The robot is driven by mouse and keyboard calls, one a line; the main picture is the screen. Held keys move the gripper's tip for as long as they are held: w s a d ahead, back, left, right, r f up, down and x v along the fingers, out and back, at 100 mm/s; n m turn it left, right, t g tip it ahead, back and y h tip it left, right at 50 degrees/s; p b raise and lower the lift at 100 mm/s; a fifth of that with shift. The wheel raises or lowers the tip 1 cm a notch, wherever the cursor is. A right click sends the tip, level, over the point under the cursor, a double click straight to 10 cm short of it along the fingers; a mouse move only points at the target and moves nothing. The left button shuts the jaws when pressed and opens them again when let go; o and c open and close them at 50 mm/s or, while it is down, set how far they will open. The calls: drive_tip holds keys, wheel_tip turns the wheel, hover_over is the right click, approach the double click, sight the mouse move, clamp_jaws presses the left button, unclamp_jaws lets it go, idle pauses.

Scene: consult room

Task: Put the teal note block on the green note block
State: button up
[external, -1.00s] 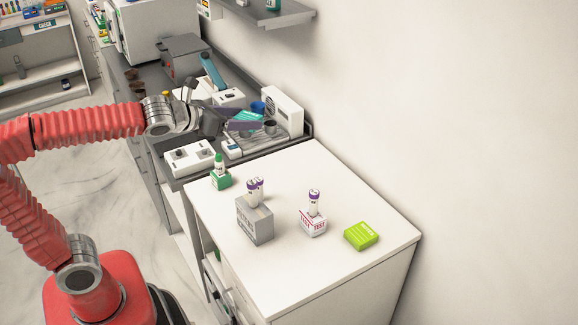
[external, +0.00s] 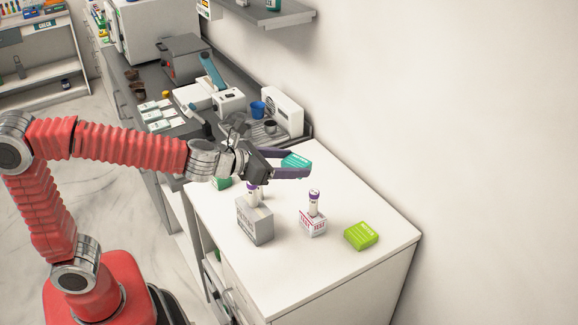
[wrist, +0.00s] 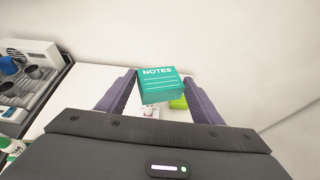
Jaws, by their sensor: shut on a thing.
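The teal note block (external: 296,160) is between the fingers of my gripper (external: 290,167), which is shut on it and holds it in the air above the white table's back part. In the wrist view the teal note block (wrist: 160,84) shows its "NOTES" face between the two purple fingers (wrist: 160,95). In the wrist view the green note block (wrist: 178,103) is mostly hidden behind the teal one.
A grey box (external: 255,222) with purple-capped tubes and a white test box (external: 313,222) with a tube stand on the white table (external: 300,275). A grey counter with devices lies behind. The table's front is clear.

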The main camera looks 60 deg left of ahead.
sight(361, 236)
drive_tip(key=w+d+f, duration=0.7)
drive_tip(key=d+f, duration=0.1)
drive_tip(key=f, duration=0.2)
drive_tip(key=shift+f, duration=0.3)
drive_tip(key=w+d+f+n+y, duration=0.1)
drive_tip(key=w, duration=0.1)
drive_tip(key=w+d+f+n+y, duration=0.1)
drive_tip(key=w+f, duration=0.1)
drive_tip(key=w+d+f+n+y, duration=0.1)
drive_tip(key=w+d, duration=0.1)
drive_tip(key=shift+w+f, duration=0.25)
drive_tip(key=shift+f, duration=0.15)
drive_tip(key=shift+c, duration=0.2)
drive_tip(key=shift+w+a+r+n+g+y, duration=0.2)
drive_tip(key=shift+w+r+n+g+y, duration=0.1)
drive_tip(key=shift+n+y, duration=0.25)
drive_tip(key=shift+w+a+r+n+g+y, duration=0.2)
drive_tip(key=shift+n+g+y, duration=0.1)
drive_tip(key=shift+n+y, duration=0.25)
drive_tip(key=shift+f, duration=0.1)
wheel_tip(361, 236, down, 6)
drive_tip(key=shift+f, duration=0.15)
drive_tip(key=shift+f, duration=1.75)
